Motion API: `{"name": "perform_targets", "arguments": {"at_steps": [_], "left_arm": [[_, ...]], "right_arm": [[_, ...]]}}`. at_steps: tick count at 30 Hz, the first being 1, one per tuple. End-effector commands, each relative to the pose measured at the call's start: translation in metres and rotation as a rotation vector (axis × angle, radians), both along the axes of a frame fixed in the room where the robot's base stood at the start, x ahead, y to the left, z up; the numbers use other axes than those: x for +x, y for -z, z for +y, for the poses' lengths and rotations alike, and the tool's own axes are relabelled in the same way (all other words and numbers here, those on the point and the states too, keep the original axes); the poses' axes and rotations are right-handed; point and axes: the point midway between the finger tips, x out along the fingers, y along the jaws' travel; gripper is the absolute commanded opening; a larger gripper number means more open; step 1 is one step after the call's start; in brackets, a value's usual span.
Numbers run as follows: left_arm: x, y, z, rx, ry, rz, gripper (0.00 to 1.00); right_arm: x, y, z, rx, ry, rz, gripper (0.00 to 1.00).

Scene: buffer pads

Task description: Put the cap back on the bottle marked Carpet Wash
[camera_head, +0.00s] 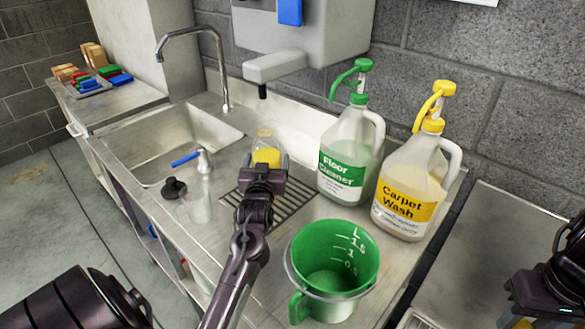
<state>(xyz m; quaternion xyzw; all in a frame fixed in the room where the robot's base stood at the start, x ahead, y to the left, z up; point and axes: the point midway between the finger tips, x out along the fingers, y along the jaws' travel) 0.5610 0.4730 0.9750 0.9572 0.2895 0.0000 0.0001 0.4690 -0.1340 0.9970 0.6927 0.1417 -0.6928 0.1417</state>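The bottle marked Carpet Wash (415,187) is a large translucent jug with a yellow label, upright on the counter at the right. A yellow pump top (433,106) sits on its neck. My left gripper (265,164) is over the drain grate, left of the jugs, with its fingers either side of a small clear bottle (265,143) with a yellow band; it appears shut on it. The band's lettering is hidden. A blue-and-white spray head (197,158) is by the sink, above a clear container (197,207). My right arm shows at the right edge; its fingertips are unclear.
The Floor Cleaner jug (345,160) with a green pump stands left of Carpet Wash. A green measuring bucket (332,270) stands in front. A black stopper-like piece (173,188) lies by the sink (170,140). The faucet (222,70) and wall dispenser (300,40) are behind.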

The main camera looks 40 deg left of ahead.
Motion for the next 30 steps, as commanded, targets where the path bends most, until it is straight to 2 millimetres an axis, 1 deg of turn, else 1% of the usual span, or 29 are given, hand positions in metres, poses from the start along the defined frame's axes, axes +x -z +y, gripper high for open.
{"name": "perform_targets", "arguments": {"at_steps": [1,2,13,14,23,30], "left_arm": [[0.0,0.0,0.0,0.0,0.0,0.0,0.74],[0.0,0.0,0.0,0.0,0.0,0.0,0.7],[0.0,0.0,0.0,0.0,0.0,0.0,0.22],[0.0,-0.003,0.0,0.003,0.0,-0.006,0.22],[0.0,-0.004,0.0,0.002,0.0,-0.006,0.22],[0.004,-0.012,0.0,0.003,0.001,-0.006,0.22]], "right_arm": [[0.0,0.0,0.0,0.0,0.0,0.0,0.18],[0.0,0.0,0.0,0.0,0.0,0.0,0.18],[0.0,0.0,0.0,0.0,0.0,0.0,0.18],[0.0,0.0,0.0,0.0,0.0,0.0,0.18],[0.0,-0.001,0.0,0.0,0.0,0.0,0.18],[0.0,-0.009,0.0,0.0,0.0,0.0,0.18]]}}
